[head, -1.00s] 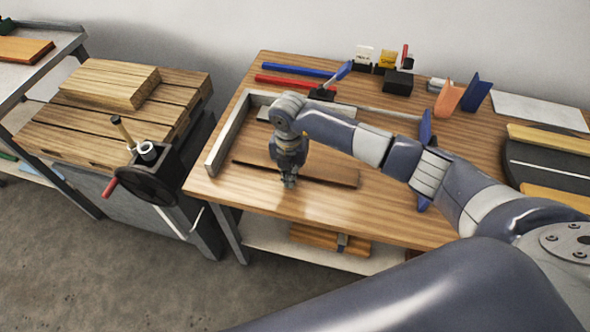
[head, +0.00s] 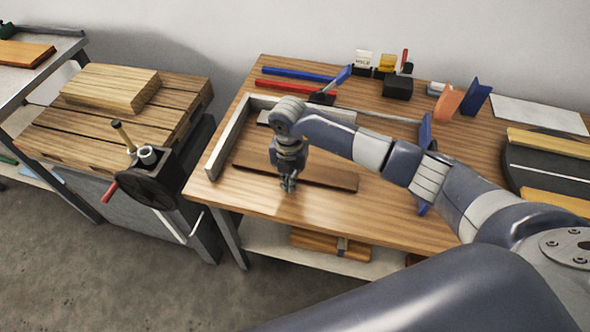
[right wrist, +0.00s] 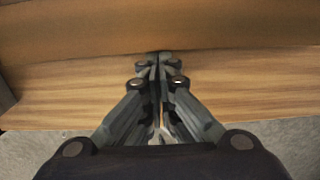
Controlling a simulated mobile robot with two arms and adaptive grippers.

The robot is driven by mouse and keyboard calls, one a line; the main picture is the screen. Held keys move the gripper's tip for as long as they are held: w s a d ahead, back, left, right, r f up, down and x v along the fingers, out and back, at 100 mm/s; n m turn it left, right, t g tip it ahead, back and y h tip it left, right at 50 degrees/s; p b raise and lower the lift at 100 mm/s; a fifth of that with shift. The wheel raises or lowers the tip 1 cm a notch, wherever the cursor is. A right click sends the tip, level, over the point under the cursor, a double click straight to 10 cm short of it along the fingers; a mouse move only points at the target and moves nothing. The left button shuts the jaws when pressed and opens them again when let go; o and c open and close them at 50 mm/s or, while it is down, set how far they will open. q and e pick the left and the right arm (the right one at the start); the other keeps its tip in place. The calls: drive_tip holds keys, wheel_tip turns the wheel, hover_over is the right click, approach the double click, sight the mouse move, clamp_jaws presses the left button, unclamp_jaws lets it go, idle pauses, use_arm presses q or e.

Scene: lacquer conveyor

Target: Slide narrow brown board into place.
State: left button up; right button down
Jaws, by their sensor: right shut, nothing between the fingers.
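The narrow brown board (head: 328,177) lies flat on the wooden workbench (head: 390,215), inside the grey metal fence (head: 231,132). A strip stays bare between the board and the fence's left side. My right gripper (head: 288,187) points down at the board's near long edge, shut and empty. In the right wrist view, the closed fingertips (right wrist: 157,60) are at the near edge of the brown board (right wrist: 200,28), which spans the top of the picture. Whether they touch it is hard to tell. My right forearm hides part of the fence's back. My left gripper is not in view.
A blue-handled clamp (head: 337,85) stands behind the fence. Red (head: 295,86) and blue (head: 298,74) bars lie at the back left. A dark round plate (head: 545,165) with light boards is at the right. The bench front is clear. A vise table (head: 185,88) stands left.

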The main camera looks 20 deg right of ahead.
idle(0.4)
drive_tip(key=shift+w+d+b, duration=0.5)
drive_tip(key=shift+w+b, duration=0.1)
drive_tip(key=shift+w, duration=0.15)
drive_tip(key=shift+w+d+b, duration=0.55)
drive_tip(key=shift+w+b, duration=0.1)
drive_tip(key=shift+w, duration=0.15)
drive_tip(key=shift+w+d+b, duration=0.5)
drive_tip(key=shift+w+b, duration=0.1)
drive_tip(key=shift+w, duration=0.15)
drive_tip(key=shift+w+d+f+b, duration=0.1)
drive_tip(key=shift+w+d+b, duration=0.45)
drive_tip(key=shift+w+b, duration=0.3)
drive_tip(key=shift+w+d+r+b, duration=0.1)
drive_tip(key=shift+w+d+b, duration=0.5)
drive_tip(key=shift+w+b, duration=0.2)
drive_tip(key=shift+w+d+f+b, duration=0.1)
drive_tip(key=shift+w+d+b, duration=0.45)
drive_tip(key=shift+w+b, duration=0.3)
drive_tip(key=shift+s+a+r+p, duration=0.15)
drive_tip(key=shift+s+r+p, duration=0.1)
drive_tip(key=shift+p, duration=0.35)
drive_tip(key=shift+s+a+f+p, duration=0.1)
drive_tip(key=shift+s+a+p, duration=0.3)
drive_tip(key=shift+s+p, duration=0.15)
drive_tip(key=shift+r+p, duration=2.1)
drive_tip(key=shift+r, duration=0.9)
drive_tip(key=shift+f, duration=0.1)
